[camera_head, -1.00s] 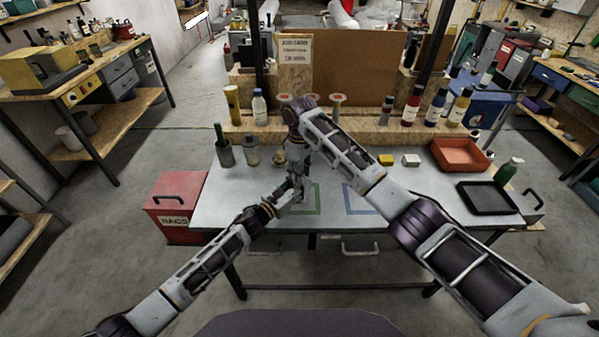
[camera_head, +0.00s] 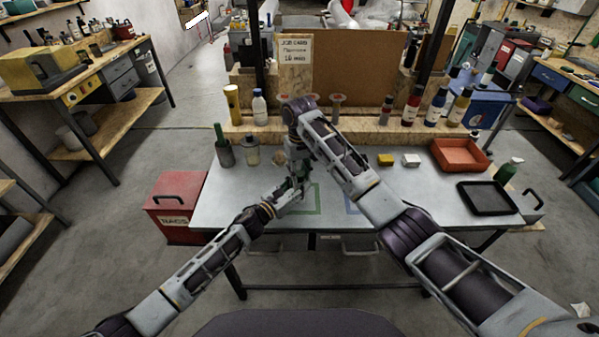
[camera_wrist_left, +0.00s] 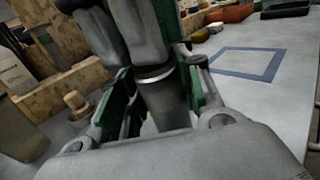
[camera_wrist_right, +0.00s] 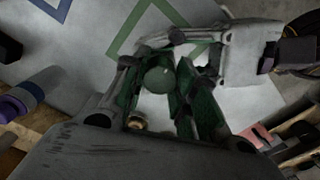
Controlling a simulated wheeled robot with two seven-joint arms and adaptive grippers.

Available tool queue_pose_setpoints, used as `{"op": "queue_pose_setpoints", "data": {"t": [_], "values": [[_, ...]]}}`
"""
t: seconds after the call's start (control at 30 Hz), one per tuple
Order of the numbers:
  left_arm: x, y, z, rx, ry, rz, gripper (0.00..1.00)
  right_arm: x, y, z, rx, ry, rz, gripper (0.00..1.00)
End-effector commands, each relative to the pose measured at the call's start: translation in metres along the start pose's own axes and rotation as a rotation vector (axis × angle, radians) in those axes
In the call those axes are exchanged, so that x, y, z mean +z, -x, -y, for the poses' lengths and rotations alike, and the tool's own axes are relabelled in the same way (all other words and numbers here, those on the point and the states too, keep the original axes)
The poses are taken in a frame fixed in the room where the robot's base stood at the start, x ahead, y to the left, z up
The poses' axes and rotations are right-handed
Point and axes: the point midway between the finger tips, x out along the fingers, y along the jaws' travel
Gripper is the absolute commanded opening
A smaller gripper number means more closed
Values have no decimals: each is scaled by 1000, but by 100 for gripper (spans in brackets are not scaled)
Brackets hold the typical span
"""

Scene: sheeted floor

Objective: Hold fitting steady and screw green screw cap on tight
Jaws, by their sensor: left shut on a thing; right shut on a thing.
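In the head view my left gripper (camera_head: 298,188) and right gripper (camera_head: 295,168) meet above the left part of the table, right above left. In the left wrist view my left gripper is shut around a dark grey cylindrical fitting (camera_wrist_left: 168,98) with a silver ring; my other gripper's fingers cover its upper part. In the right wrist view the round green screw cap (camera_wrist_right: 159,80) sits between the green-padded fingers of my right gripper, which is shut on it. The left gripper's fingers lie just beyond it. The joint between cap and fitting is hidden, so I cannot tell how tight it is.
A green outlined square (camera_head: 318,201) and a blue one (camera_wrist_left: 276,66) mark the table. A brass piece (camera_wrist_left: 76,102) stands near the left gripper. Bottles (camera_head: 260,108) line the back ledge. A red tray (camera_head: 461,154) and black tray (camera_head: 487,198) are at right.

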Motion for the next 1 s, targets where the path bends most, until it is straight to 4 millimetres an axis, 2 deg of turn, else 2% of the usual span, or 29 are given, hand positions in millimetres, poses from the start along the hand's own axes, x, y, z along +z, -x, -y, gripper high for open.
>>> {"op": "queue_pose_setpoints", "data": {"t": [0.8, 1.0], "values": [[0, 0, 0, 0, 0, 0, 4, 0, 0, 0, -2, -539, -1, 0], [0, 0, 0, 0, 0, 0, 4, 0, 0, 0, -2, -610, -1, 0]]}}
